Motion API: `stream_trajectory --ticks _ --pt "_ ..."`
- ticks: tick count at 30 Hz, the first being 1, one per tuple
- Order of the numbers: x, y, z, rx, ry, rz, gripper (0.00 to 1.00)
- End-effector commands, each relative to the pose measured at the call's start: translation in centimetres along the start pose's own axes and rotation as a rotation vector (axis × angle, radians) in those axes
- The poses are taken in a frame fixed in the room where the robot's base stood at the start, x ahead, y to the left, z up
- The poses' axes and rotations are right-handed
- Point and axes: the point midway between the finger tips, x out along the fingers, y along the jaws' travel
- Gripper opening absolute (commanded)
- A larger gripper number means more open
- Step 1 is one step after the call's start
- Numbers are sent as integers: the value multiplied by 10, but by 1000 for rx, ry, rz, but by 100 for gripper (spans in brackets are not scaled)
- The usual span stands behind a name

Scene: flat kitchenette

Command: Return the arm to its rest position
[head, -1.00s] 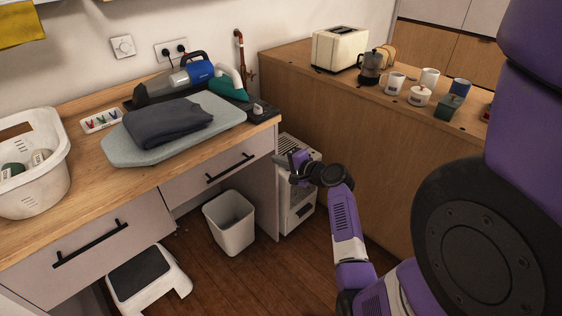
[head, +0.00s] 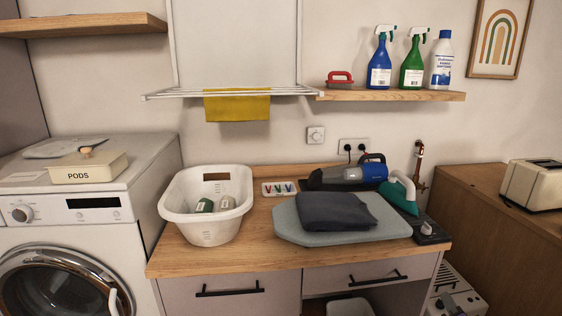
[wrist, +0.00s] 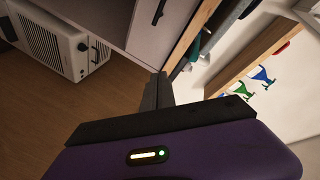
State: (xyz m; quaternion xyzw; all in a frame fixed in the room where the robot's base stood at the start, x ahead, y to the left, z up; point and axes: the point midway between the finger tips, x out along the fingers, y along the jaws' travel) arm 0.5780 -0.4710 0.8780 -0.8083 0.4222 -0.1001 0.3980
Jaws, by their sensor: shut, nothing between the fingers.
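My gripper (wrist: 158,92) shows in the wrist view, its dark fingers together with nothing between them. Behind the fingers are a dark bar and my purple wrist housing. The gripper is in free space in front of the counter (wrist: 187,45), which appears tilted in this view. The fingers look clear of the cabinet front (wrist: 150,32). In the head view my arm and gripper are out of the picture.
The wooden counter (head: 200,262) holds a white laundry basket (head: 207,232), an ironing board (head: 290,226) with a dark folded cloth, and a handheld vacuum (head: 372,172). A washing machine (head: 70,250) stands left. A white appliance (wrist: 55,35) stands on the bare floor (wrist: 60,105).

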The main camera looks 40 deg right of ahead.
Motion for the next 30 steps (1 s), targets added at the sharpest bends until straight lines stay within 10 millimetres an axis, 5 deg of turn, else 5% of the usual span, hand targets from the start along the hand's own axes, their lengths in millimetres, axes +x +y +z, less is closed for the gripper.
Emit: stream_trajectory --ticks 6,15,24,30 --pt "-79 -44 64 -318 -3 -89 0" --pt "-210 -110 126 -666 -50 -325 0" --pt "-345 -152 154 -879 -180 -609 0" --pt "-411 -145 164 -945 -345 -732 0"
